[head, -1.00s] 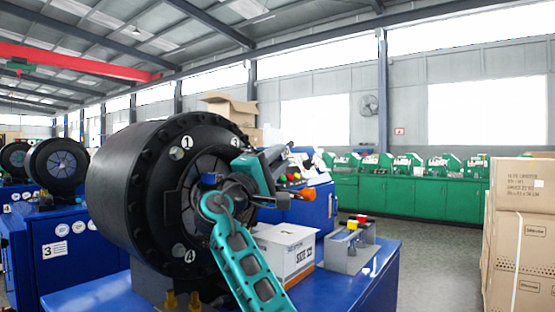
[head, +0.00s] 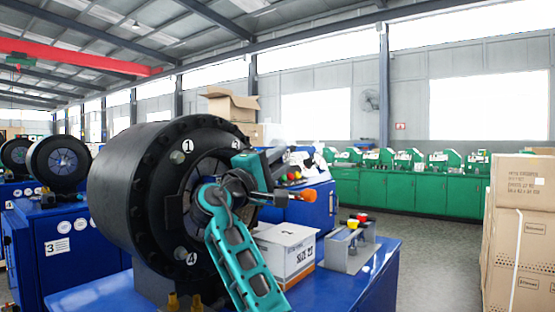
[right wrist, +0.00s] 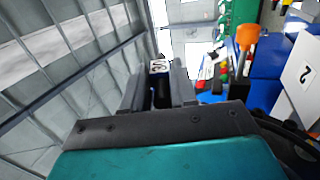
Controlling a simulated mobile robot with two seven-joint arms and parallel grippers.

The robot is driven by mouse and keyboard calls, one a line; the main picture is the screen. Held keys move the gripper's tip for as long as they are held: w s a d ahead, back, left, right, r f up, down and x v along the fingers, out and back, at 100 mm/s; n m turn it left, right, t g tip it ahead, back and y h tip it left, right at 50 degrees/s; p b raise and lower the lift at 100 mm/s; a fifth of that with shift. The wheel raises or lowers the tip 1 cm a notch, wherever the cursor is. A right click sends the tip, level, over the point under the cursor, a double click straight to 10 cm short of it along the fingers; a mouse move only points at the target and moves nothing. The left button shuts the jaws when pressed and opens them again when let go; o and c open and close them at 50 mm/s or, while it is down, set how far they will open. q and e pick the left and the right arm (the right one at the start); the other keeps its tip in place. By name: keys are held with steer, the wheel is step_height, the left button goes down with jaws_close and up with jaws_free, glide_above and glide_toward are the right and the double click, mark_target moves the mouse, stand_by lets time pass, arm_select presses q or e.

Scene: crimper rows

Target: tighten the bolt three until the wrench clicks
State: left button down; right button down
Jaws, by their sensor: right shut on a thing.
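The large black crimper head (head: 130,190) has a ring of bolts and number tags on its front face. The tag for bolt three (head: 236,142) is at the upper right of the face, just above my teal wrist; it also seems to show between the fingers in the right wrist view (right wrist: 157,65). I cannot make out the bolt itself behind my gripper. My right gripper (head: 273,170) is shut on the wrench at the right side of the face. The orange-handled wrench (head: 308,194) sticks out to the right; its head is hidden. My left gripper is not in view.
A white box (head: 285,250) and a grey control box with red and yellow buttons (head: 350,245) stand on the blue base (head: 340,290) below my arm. Stacked cartons (head: 520,240) stand at the right. Open floor (head: 430,260) lies between.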

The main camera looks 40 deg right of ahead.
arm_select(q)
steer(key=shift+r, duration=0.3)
arm_select(e)
steer(key=shift+r, duration=0.2)
arm_select(q)
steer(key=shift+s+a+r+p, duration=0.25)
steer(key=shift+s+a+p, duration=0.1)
steer(key=shift+p, duration=0.7)
arm_select(e)
steer(key=shift+r+y, duration=0.15)
steer(key=shift+y, duration=0.45)
arm_select(q)
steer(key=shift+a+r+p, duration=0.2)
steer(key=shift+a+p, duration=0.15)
steer(key=shift+p, duration=0.25)
